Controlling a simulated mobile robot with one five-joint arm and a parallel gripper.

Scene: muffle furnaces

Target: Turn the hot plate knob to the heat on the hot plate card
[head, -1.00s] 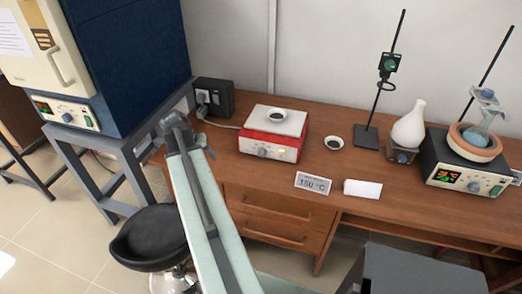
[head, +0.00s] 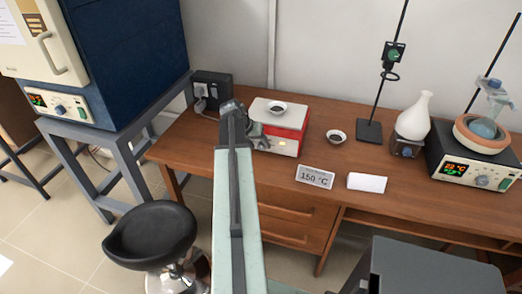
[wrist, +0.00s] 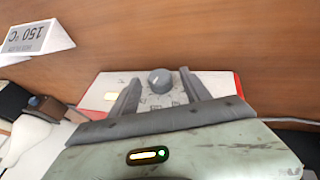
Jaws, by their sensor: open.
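The red hot plate (head: 290,146) with a pale top stands on the wooden desk, a small dish (head: 277,107) with dark contents on it. In the wrist view its front panel (wrist: 108,87) shows the round grey knob (wrist: 160,80). My gripper (head: 262,143) is at the panel's left part and hides the knob in the head view. In the wrist view my gripper (wrist: 160,88) is open, with one finger on each side of the knob; I cannot tell if they touch it. The card (head: 315,177) reads 150 °C; it shows upside down in the wrist view (wrist: 30,37).
Further right are a stand (head: 369,131), a white flask (head: 414,116) and another heater (head: 466,169). A socket box (head: 212,92) is behind left; a stool (head: 150,235) is below.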

